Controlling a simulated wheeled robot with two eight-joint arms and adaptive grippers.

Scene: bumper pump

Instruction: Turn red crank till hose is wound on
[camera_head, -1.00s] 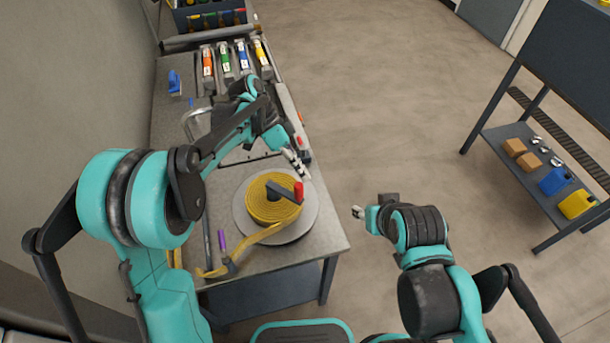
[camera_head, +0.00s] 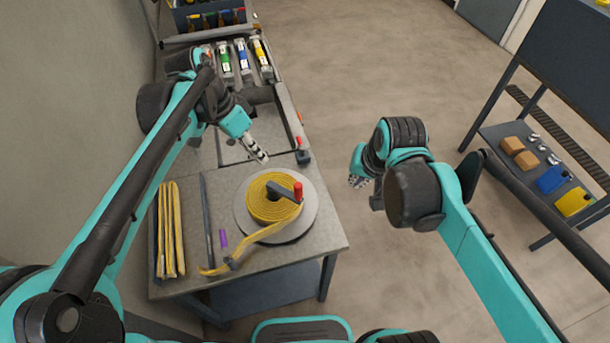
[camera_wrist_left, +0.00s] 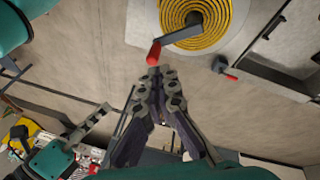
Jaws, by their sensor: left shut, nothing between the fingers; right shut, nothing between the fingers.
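The red crank handle (camera_head: 298,191) stands at the end of a dark crank arm (camera_head: 282,190) over the hose reel's round grey plate (camera_head: 311,215). A yellow hose (camera_head: 263,207) lies coiled around the hub, and its loose end runs off to the lower left over the table. My left gripper (camera_head: 262,158) is shut and empty, above the table just behind the reel and apart from the handle. In the left wrist view its fingertips (camera_wrist_left: 154,76) appear just below the red handle (camera_wrist_left: 154,53). My right gripper (camera_head: 357,181) is shut and empty, out over the floor right of the table.
Folded yellow hoses (camera_head: 170,230), a dark bar (camera_head: 207,225) and a purple piece (camera_head: 223,238) lie on the table's left. A dark basin (camera_head: 262,110) and colored cartridges (camera_head: 242,60) are behind. A shelf (camera_head: 500,145) stands far right, with open floor between.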

